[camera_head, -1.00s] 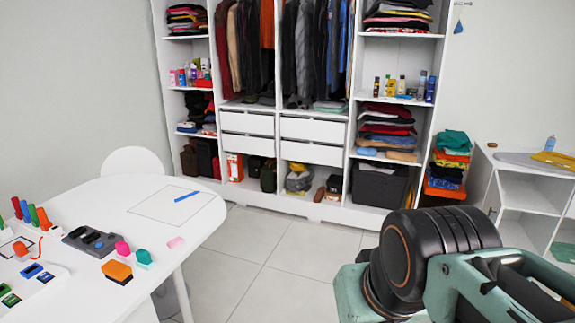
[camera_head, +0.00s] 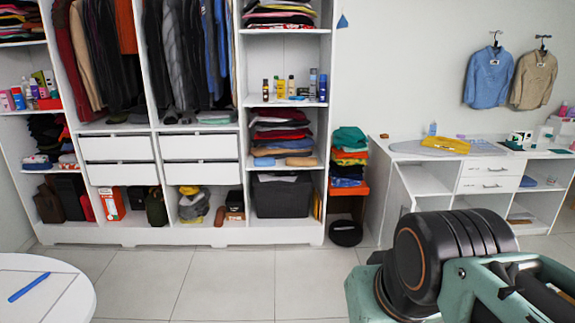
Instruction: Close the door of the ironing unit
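The ironing unit (camera_head: 484,184) is a white low cabinet against the wall at the right. It has two drawers with handles in the middle and open shelf space on both sides. A grey ironing surface (camera_head: 400,148) with a folded yellow cloth (camera_head: 445,145) lies on its top. At its left end, a slanting white panel beside the open left compartment looks like a door standing open; its exact angle is unclear. My black and teal arm covers the lower right and hides part of the unit's base. My gripper's fingertips do not show.
An open white wardrobe (camera_head: 237,151) with clothes, shelves and drawers fills the left and middle. A stack of folded clothes (camera_head: 348,156) stands between wardrobe and unit, with a dark round object (camera_head: 345,233) below. A white table (camera_head: 62,296) is at lower left. The tiled floor (camera_head: 228,282) between is clear.

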